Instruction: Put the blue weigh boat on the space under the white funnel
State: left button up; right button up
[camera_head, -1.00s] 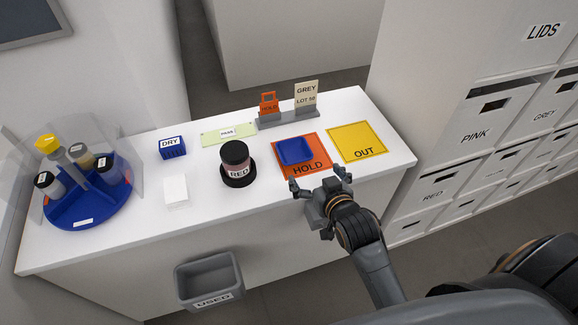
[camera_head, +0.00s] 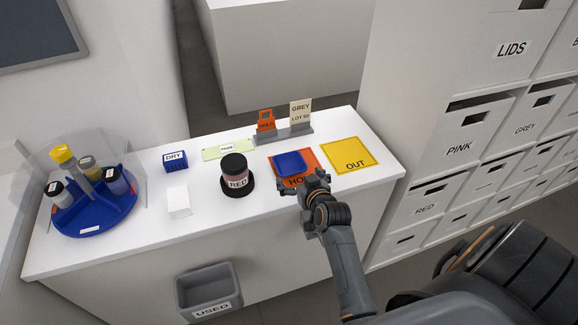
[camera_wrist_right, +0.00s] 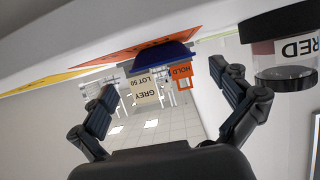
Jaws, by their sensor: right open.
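The blue weigh boat (camera_head: 290,162) is a shallow dish lying on the orange HOLD mat (camera_head: 311,165). In the right wrist view, which looks upside down, the boat (camera_wrist_right: 150,57) shows edge-on, beyond and between the fingers. My right gripper (camera_head: 303,182) is open and empty at the front edge of the HOLD mat, just short of the boat. Its two fingers (camera_wrist_right: 171,96) are spread wide in the wrist view. I cannot make out a white funnel in these frames. My left gripper is out of view.
The yellow OUT mat (camera_head: 349,156) is bare. Sign holders (camera_head: 290,134) stand behind. A blue carousel (camera_head: 97,217) with jars and clear panels is at the left. A USED bin (camera_head: 209,290) is below the front edge.

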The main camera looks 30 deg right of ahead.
aim_at(294, 173)
jog(key=shift+w+d+f, duration=0.1)
jog(key=shift+w+f, duration=0.05)
jog(key=shift+w, duration=0.35)
jog(key=p+x, duration=0.1)
jog(key=x, duration=0.2)
jog(key=shift+w, duration=0.15)
jog(key=shift+w+f, duration=0.25)
jog(key=shift+w, duration=0.05)
jog(key=shift+w+d, duration=0.1)
jog(key=shift+w, duration=0.1)
jog(key=c, duration=0.7)
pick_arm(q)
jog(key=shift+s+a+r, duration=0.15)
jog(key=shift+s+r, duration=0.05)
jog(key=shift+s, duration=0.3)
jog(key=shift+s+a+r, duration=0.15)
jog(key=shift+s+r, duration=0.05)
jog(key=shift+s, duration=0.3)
pick_arm(e)
jog(key=shift+c, duration=0.2)
